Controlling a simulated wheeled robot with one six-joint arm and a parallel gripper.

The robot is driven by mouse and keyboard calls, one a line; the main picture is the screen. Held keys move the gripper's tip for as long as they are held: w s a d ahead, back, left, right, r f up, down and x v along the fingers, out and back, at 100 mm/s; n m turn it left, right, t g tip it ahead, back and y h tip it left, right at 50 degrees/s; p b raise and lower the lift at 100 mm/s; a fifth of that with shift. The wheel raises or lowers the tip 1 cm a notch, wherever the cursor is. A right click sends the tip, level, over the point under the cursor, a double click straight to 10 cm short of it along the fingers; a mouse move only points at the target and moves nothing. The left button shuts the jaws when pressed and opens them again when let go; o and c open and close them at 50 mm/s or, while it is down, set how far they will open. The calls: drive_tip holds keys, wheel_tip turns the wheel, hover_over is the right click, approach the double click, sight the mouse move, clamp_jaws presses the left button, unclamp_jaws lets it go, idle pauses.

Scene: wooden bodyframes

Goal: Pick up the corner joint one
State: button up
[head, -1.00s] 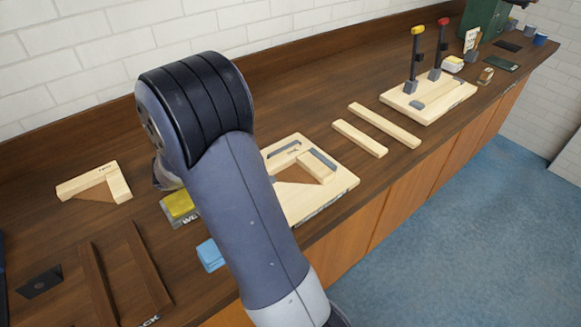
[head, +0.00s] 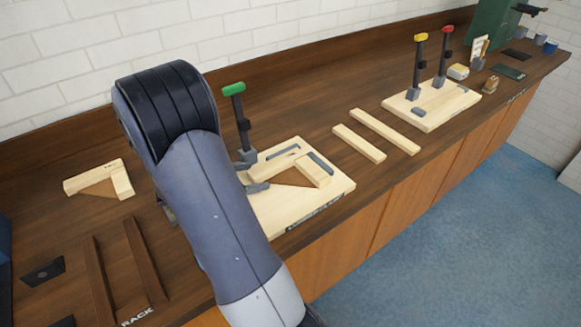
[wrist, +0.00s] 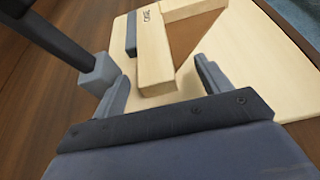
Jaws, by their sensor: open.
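Corner joint one appears to be the L-shaped pale wood joint (head: 314,172) with a brown triangular web, lying on a light wooden fixture board (head: 325,198) in the head view. In the wrist view, one arm of the joint (wrist: 154,55) points towards me, with dark lettering near its far end. My gripper (wrist: 161,72) is open, with one grey finger on each side of this arm's near end. I cannot tell whether the fingers touch it. In the head view my arm hides most of the gripper.
A green-topped clamp (head: 240,120) stands at the board's back left; its dark post (wrist: 48,35) is close to my left finger in the wrist view. Another corner joint (head: 122,178) lies at left. Two loose bars (head: 384,131) and a second board (head: 440,112) lie right.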

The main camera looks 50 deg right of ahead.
drive_tip(key=shift+x, duration=0.8)
drive_tip(key=shift+c, duration=0.3)
drive_tip(key=c, duration=1.5)
drive_tip(key=shift+o, duration=0.2)
